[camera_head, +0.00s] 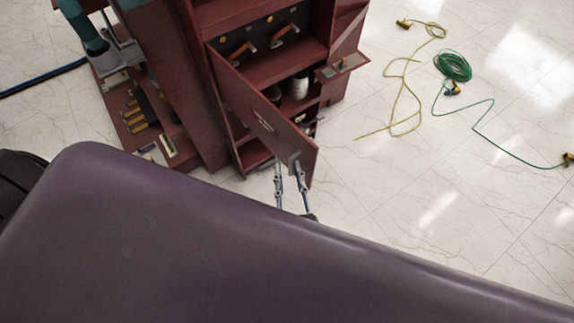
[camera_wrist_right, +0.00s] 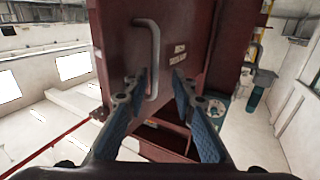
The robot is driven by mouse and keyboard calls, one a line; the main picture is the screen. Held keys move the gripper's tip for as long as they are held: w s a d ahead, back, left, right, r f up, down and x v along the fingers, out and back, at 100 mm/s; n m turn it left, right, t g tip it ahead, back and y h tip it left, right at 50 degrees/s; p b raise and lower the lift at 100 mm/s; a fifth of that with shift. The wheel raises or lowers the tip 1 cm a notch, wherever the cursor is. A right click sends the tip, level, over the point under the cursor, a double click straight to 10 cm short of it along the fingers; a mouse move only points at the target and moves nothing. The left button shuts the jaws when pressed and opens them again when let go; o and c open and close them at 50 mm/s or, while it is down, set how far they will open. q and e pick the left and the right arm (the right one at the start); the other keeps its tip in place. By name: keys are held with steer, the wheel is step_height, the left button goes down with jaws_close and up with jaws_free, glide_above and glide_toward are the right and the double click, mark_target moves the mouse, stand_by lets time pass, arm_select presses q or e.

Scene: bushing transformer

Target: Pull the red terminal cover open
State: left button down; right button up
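The red terminal cover (camera_head: 245,100) is a hinged door on the red cabinet. It stands partly open, swung out from the compartment. A grey bar handle (camera_head: 294,159) is near its free edge; in the right wrist view the handle (camera_wrist_right: 152,50) runs upright on the cover (camera_wrist_right: 185,30). My right gripper (camera_head: 288,174) is at the handle. In the right wrist view its two blue fingers (camera_wrist_right: 160,78) are spread, with the handle's lower end between them, closer to the left finger. I cannot tell whether that finger touches it. My left gripper is not in view.
The open cabinet holds shelves, orange-handled switches (camera_head: 285,33) and a white cylinder (camera_head: 299,86). A small red flap (camera_head: 343,66) juts out at right. Yellow cable (camera_head: 405,95) and green cable (camera_head: 453,66) lie on the floor to the right. Tiled floor near the door is clear.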

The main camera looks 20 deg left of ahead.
steer(key=v, duration=1)
steer(key=shift+s, duration=0.2)
steer(key=s+d+f+g+h, duration=0.2)
steer(key=d+f+g, duration=0.3)
steer(key=f, duration=0.9)
steer(key=s+d+f+g+h, duration=0.2)
steer(key=d+f, duration=0.4)
steer(key=f, duration=0.8)
steer(key=s+d+f+m+g+h, duration=0.1)
steer(key=s+d+f+g+h, duration=0.1)
steer(key=s+d+f+g, duration=0.2)
steer(key=s+d+f+m+g+h, duration=0.2)
steer(key=s+d+f+g, duration=0.1)
steer(key=s+d+f, duration=0.8)
steer(key=d, duration=0.4)
steer(key=shift+d+f+g, duration=0.15)
steer(key=shift+f+g, duration=0.15)
steer(key=shift+g, duration=0.1)
